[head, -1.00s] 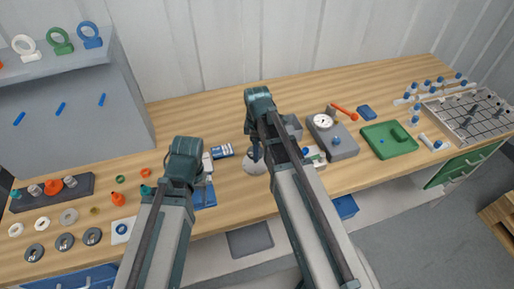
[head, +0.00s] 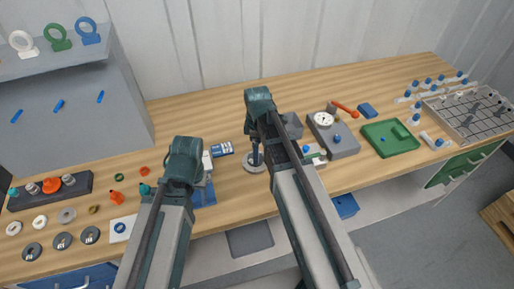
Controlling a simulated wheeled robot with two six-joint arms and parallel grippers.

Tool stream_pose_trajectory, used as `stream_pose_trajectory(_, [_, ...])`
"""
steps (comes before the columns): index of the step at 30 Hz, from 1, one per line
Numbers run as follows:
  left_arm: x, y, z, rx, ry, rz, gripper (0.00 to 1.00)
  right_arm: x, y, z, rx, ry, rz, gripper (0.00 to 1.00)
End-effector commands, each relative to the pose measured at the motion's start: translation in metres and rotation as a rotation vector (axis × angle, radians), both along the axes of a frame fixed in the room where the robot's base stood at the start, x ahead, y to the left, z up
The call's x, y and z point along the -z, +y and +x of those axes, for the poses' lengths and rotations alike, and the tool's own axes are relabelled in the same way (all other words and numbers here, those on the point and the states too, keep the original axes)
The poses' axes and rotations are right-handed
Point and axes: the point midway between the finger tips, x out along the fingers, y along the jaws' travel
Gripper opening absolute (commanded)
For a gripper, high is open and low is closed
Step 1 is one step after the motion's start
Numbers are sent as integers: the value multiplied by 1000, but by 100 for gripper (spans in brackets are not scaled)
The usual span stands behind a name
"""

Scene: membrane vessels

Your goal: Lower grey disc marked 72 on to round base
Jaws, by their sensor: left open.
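The round base (head: 247,168) is grey and stands on the bench in the middle of the head view. A dark upright part (head: 255,150) shows over its centre; I cannot tell whether it is a post or part of my right gripper. Several dark grey marked discs lie flat at the lower left, one of them here (head: 62,241). Their numbers are too small to read, so I cannot tell which is 72. My left gripper (head: 198,180) is open, partly hidden by its own arm, left of the base. The right arm reaches beside the base and hides its right side; its fingers are unclear.
A green tray (head: 405,146), a gauge box (head: 340,147) and a rack (head: 470,118) stand to the right. A dark holder (head: 82,187) and pale rings lie at the left. A grey cabinet (head: 70,125) stands behind them. Bench behind my arms looks clear.

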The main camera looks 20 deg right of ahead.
Motion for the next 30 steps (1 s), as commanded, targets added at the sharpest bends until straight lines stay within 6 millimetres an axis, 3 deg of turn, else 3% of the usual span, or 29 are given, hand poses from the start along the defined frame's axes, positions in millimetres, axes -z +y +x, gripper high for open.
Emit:
stream_pose_trajectory(11, [-31,0,0,0,0,0,50,-31,0,0,0,0,0,100])
stream_pose_trajectory(30, [-127,0,0,-5,0,-1,50,-127,0,0,0,0,0,100])
